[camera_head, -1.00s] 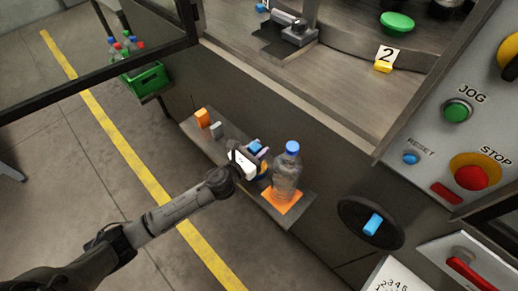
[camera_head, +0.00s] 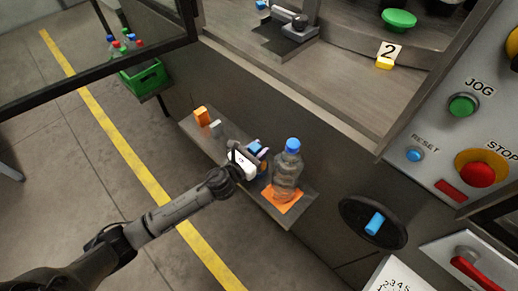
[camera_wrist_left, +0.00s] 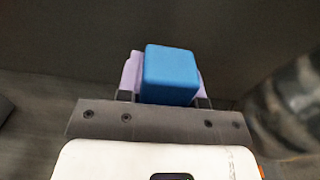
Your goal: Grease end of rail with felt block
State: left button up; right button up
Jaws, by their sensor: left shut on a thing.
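My left gripper (camera_head: 257,151) is over the narrow shelf on the machine's front, just left of a clear bottle. It is shut on a blue block (camera_wrist_left: 171,74), which sits between pale lilac fingers in the left wrist view. I take this as the felt block, though its material cannot be told. The block also shows in the head view (camera_head: 254,146). A curved grey guide (camera_head: 350,38) runs inside the machine, beside a metal fitting with a dark knob (camera_head: 299,22). I cannot tell which part is the rail's end. My right gripper is not in view.
The shelf (camera_head: 228,157) also holds an orange block (camera_head: 201,116), a small grey block (camera_head: 215,129) and the blue-capped bottle (camera_head: 287,172) on an orange square. A green crate (camera_head: 147,80) of bottles stands at left. Buttons and a blue-handled knob (camera_head: 374,223) are at right.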

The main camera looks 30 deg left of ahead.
pick_arm(q)
jog(key=shift+f, duration=0.35)
jog(key=shift+f+b, duration=0.2)
jog(key=shift+b, duration=0.2)
dwell(0.5)
jog(key=shift+f, duration=0.1)
dwell(0.7)
notch_tip(320, 180, up, 7)
jog(key=p, duration=0.7)
jog(key=shift+p, duration=0.3)
